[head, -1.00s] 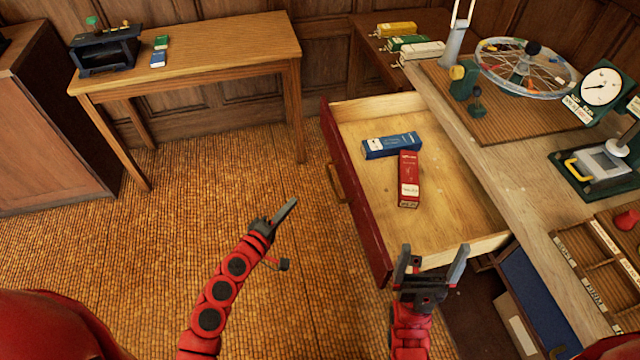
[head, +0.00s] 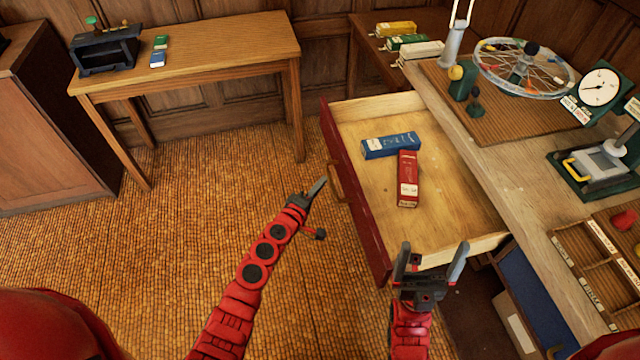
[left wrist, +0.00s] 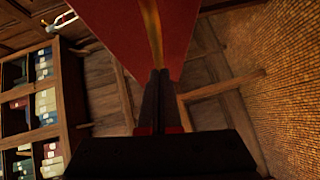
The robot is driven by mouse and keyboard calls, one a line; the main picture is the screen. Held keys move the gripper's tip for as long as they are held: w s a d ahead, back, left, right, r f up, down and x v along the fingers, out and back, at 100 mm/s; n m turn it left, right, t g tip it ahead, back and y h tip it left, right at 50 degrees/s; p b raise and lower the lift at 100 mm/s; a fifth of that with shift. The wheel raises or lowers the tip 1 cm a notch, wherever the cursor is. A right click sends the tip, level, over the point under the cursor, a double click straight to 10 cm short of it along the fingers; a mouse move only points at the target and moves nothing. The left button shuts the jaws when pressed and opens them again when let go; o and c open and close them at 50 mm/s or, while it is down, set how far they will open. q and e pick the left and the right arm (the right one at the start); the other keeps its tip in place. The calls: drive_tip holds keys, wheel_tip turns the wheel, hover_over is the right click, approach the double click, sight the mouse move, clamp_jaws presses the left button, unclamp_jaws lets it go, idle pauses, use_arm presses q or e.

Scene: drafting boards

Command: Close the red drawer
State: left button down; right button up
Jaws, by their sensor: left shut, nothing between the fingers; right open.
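The red drawer (head: 357,200) is pulled out from the workbench, its red front facing left and its wooden handle (head: 335,182) at the middle of that front. A blue box (head: 391,145) and a red box (head: 408,179) lie inside it. My left gripper (head: 318,187) is shut and empty, just left of the handle; I cannot tell whether it touches. In the left wrist view the shut fingers (left wrist: 158,80) point at the red front (left wrist: 125,25). My right gripper (head: 432,256) is open and empty at the drawer's near corner.
The workbench (head: 500,185) on the right carries a spoked wheel (head: 525,68), a dial gauge (head: 600,87) and a sorting tray (head: 583,262). A blue drawer (head: 540,295) sits below it. A side table (head: 215,50) stands at the back left. The floor left of the drawer is clear.

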sight(400, 172)
use_arm(q)
drive_tip(key=shift+d, duration=0.1)
drive_tip(key=w+d+b, duration=0.1)
drive_tip(key=d, duration=0.4)
drive_tip(key=w+d+b, duration=0.1)
drive_tip(key=w+d, duration=0.1)
drive_tip(key=d, duration=0.4)
drive_tip(key=w+d+b, duration=0.2)
drive_tip(key=d, duration=0.4)
drive_tip(key=shift+w+f, duration=0.15)
drive_tip(key=shift+w, duration=0.1)
drive_tip(key=d+b, duration=0.1)
drive_tip(key=d, duration=0.1)
drive_tip(key=w+d+b, duration=0.1)
drive_tip(key=d, duration=0.1)
drive_tip(key=w+d+b, duration=0.1)
drive_tip(key=d, duration=0.1)
drive_tip(key=shift+f+b, duration=0.1)
drive_tip(key=shift+b, duration=0.2)
drive_tip(key=w+d+b, duration=0.1)
drive_tip(key=d+b, duration=0.2)
drive_tip(key=w+d+b, duration=0.1)
drive_tip(key=d+b, duration=0.1)
drive_tip(key=d, duration=0.1)
drive_tip(key=d+b, duration=0.3)
drive_tip(key=shift+w+b, duration=0.35)
drive_tip(key=shift+w, duration=0.05)
drive_tip(key=shift+d, duration=0.2)
drive_tip(key=shift+r+b, duration=0.35)
drive_tip(key=shift+r, duration=0.05)
